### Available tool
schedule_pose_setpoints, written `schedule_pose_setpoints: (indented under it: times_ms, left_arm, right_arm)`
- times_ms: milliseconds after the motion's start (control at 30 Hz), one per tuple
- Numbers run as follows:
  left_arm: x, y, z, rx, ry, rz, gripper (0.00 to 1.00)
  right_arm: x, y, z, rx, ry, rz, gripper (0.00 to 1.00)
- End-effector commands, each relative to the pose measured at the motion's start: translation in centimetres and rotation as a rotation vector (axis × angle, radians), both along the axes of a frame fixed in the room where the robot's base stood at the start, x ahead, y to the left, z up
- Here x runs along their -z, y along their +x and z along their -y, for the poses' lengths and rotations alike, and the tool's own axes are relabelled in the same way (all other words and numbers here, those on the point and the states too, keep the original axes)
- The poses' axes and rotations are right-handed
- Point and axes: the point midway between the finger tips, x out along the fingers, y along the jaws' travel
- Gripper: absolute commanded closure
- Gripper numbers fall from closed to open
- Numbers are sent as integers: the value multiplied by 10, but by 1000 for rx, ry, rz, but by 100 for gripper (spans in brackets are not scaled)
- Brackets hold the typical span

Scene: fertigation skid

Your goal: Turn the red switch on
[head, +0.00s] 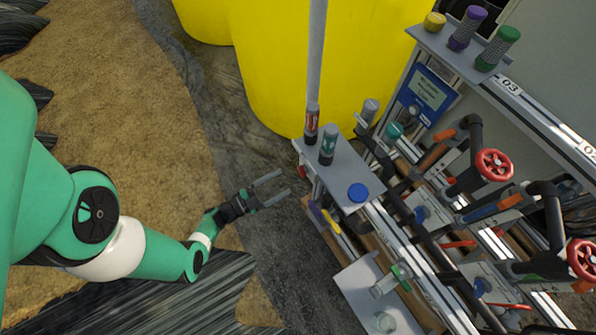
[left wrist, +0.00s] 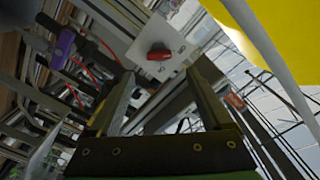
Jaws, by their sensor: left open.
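The red switch (left wrist: 159,53) is a small red knob on a pale square plate (left wrist: 140,35) in the left wrist view. It shows just beyond and between my fingertips, apart from them. In the head view a bit of red (head: 302,171) at the left side of the skid's end, below the grey shelf, looks like the same switch. My left gripper (head: 285,183) is open and empty, a short way left of the skid end, its fingers pointing toward it. It also shows in the left wrist view (left wrist: 160,80). My right gripper is not in view.
The grey shelf (head: 345,180) above holds a red-marked bottle (head: 311,124), a teal-marked bottle (head: 328,145) and a blue cap (head: 358,192). Pipes with red handwheels (head: 494,164) fill the right. A yellow tank (head: 275,70) stands behind. The ground around my left gripper is clear.

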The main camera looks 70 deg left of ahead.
Motion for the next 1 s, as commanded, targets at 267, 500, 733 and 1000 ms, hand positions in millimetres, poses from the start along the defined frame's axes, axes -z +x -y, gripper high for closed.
schedule_pose_setpoints:
  times_ms: [267,500,733,1000]
  left_arm:
    - [2,48,-7,8,-1,2,18]
    - [1,73,-14,2,-1,1,18]
    - [0,74,-15,0,-2,0,18]
    - [0,74,-15,0,-2,0,61]
  right_arm:
    - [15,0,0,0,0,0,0]
    - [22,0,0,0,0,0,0]
    - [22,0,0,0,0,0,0]
    - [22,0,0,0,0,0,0]
